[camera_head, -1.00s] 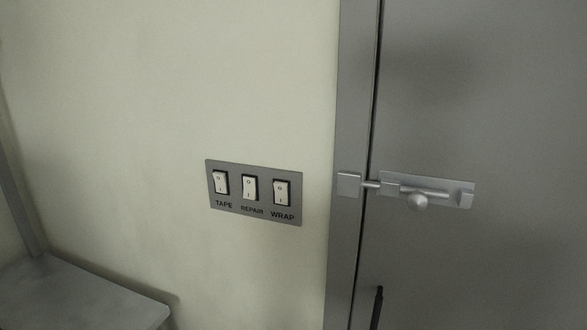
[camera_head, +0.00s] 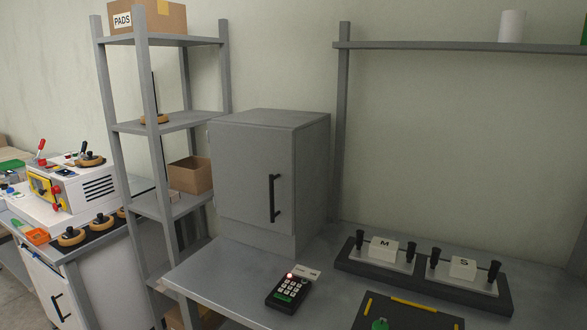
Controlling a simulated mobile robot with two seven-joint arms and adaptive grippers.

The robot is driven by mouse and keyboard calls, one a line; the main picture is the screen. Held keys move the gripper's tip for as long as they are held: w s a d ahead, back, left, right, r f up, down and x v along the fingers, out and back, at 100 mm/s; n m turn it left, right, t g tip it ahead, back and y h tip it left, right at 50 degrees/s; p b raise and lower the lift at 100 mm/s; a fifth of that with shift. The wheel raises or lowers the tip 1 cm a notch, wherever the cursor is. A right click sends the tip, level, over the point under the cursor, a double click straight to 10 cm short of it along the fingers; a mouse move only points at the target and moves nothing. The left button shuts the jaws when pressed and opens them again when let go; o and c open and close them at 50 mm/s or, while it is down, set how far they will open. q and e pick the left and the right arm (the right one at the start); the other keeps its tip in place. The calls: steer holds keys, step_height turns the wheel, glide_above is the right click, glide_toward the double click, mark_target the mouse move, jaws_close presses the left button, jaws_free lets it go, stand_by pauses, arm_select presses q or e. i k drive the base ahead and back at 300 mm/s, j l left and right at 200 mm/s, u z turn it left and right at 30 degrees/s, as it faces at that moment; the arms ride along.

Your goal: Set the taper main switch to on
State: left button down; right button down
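No switch that I can make out as the taper main switch is in view now. The wall plate with the TAPE, REPAIR and WRAP rockers is out of the picture. A white machine (camera_head: 85,185) with a yellow-framed panel, a red lever and dark knobs stands on a bench at the far left; its small controls are too small to read. Neither of my grippers is in view.
A grey bench (camera_head: 215,284) carries a closed grey cabinet (camera_head: 265,180), a keypad device (camera_head: 288,290) and a black fixture with blocks marked M (camera_head: 384,249) and S (camera_head: 463,267). A grey shelf rack (camera_head: 143,110) stands left of it, holding a PADS box (camera_head: 150,18).

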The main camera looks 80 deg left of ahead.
mark_target(56, 190)
steer(key=u, duration=4.15)
steer(key=i+j+z, duration=0.1)
steer(key=i, duration=0.45)
steer(key=i+j+z, duration=0.15)
steer(key=i+j, duration=0.15)
steer(key=i, duration=0.25)
steer(key=i+j+z, duration=0.1)
steer(key=i+j, duration=0.15)
steer(key=i, duration=0.25)
steer(key=i+j+z, duration=0.15)
steer(key=i+j, duration=0.2)
steer(key=i, duration=0.15)
